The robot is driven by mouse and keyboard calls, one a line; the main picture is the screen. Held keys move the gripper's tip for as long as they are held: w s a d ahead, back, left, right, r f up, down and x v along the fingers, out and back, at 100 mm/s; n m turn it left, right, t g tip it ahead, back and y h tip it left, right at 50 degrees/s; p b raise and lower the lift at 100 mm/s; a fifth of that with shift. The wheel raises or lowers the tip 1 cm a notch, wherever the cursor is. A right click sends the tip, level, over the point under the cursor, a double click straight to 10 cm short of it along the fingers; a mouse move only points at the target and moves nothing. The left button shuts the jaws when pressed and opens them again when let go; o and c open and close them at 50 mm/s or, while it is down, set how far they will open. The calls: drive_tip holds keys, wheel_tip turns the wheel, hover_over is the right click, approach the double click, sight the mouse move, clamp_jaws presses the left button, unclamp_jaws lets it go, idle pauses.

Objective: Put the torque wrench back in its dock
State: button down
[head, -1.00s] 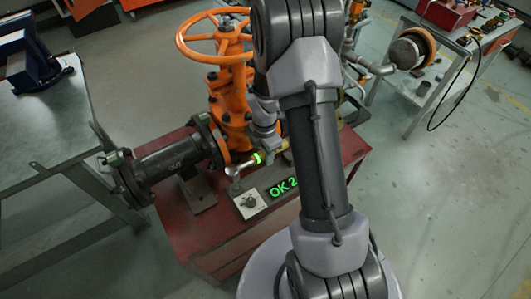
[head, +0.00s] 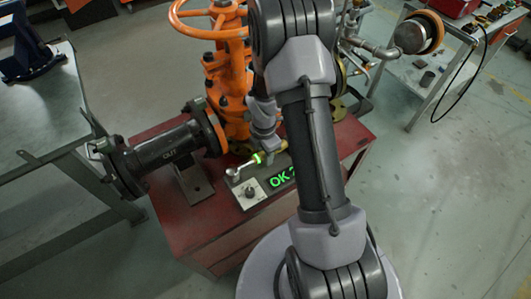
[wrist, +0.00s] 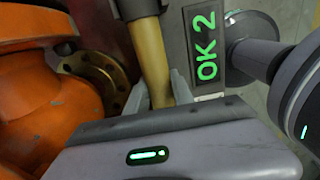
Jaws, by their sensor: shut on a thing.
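The torque wrench (head: 243,167) shows in the head view with its metal head at the left and a green lit ring on its shaft. It lies in the picture just above the grey panel (head: 238,191) on the red bench. I cannot tell whether it touches that panel. In the wrist view, its yellow-brown handle (wrist: 149,58) runs between the two fingers of my gripper (wrist: 159,85), which is shut on it. The panel has a round knob (head: 250,192) and a green "OK 2" display (wrist: 205,46). I cannot make out the dock for certain.
The orange gate valve (head: 232,100) with its handwheel (head: 181,27) and a dark pipe (head: 165,152) stand close left of the gripper. A steel table (head: 45,130) is at the left and a tool trolley (head: 460,62) at back right. Floor is clear at right.

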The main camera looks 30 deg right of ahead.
drive_tip(key=c, duration=1)
unclamp_jaws()
drive_tip(key=shift+r, duration=0.15)
wheel_tip(320, 180, up, 12)
drive_tip(key=p, duration=0.5)
drive_tip(key=shift+a+p, duration=0.15)
drive_tip(key=shift+p, duration=0.25)
